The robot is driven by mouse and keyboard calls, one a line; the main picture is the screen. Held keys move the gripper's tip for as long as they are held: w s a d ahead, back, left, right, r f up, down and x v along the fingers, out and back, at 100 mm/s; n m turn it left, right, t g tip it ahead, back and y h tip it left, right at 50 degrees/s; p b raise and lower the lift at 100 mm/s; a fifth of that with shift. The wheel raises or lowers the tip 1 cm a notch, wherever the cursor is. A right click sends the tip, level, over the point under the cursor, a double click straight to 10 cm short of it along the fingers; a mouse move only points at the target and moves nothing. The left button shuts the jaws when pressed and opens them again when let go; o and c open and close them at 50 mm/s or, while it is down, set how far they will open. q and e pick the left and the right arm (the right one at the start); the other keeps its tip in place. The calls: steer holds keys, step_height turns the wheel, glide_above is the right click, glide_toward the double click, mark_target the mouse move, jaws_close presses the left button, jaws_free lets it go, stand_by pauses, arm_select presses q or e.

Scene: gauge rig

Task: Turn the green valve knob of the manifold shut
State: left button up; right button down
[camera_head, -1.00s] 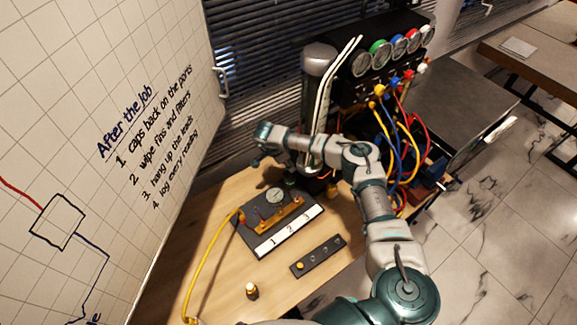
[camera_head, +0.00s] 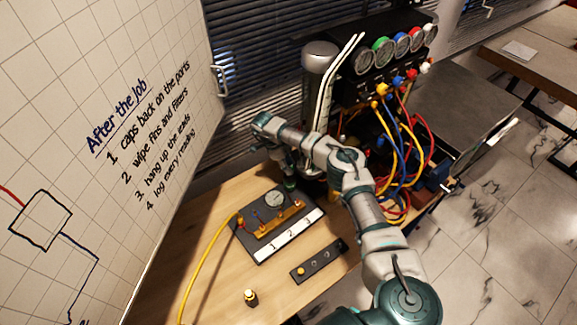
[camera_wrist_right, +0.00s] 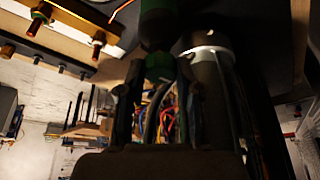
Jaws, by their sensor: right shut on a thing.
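The manifold (camera_head: 281,221), a brass-coloured bar with fittings, lies on a dark board on the wooden table. A round gauge (camera_head: 274,198) stands at its back. The green valve knob (camera_head: 290,185) shows at the board's far edge, partly hidden by my right gripper (camera_head: 288,176), which comes down on it from above. In the right wrist view, green (camera_wrist_right: 160,67) shows between the two dark fingers of the right gripper (camera_wrist_right: 158,88), which is shut on the knob. How far the knob is turned cannot be seen. My left gripper is out of view.
A yellow hose (camera_head: 207,262) runs left from the manifold. A black strip (camera_head: 319,261) and a small yellow-topped fitting (camera_head: 251,297) lie in front. A grey cylinder (camera_head: 319,72) and a gauge rack (camera_head: 370,75) with coloured hoses stand behind my arm. The whiteboard (camera_head: 90,90) borders the left.

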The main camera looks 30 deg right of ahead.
stand_by(0.3)
steer(key=c, duration=0.8)
jaws_free()
steer(key=shift+w, duration=0.1)
steer(key=shift+o, duration=0.2)
steer(key=shift+f, duration=0.1)
steer(key=v, duration=1.2)
steer(key=shift+d+f, duration=0.15)
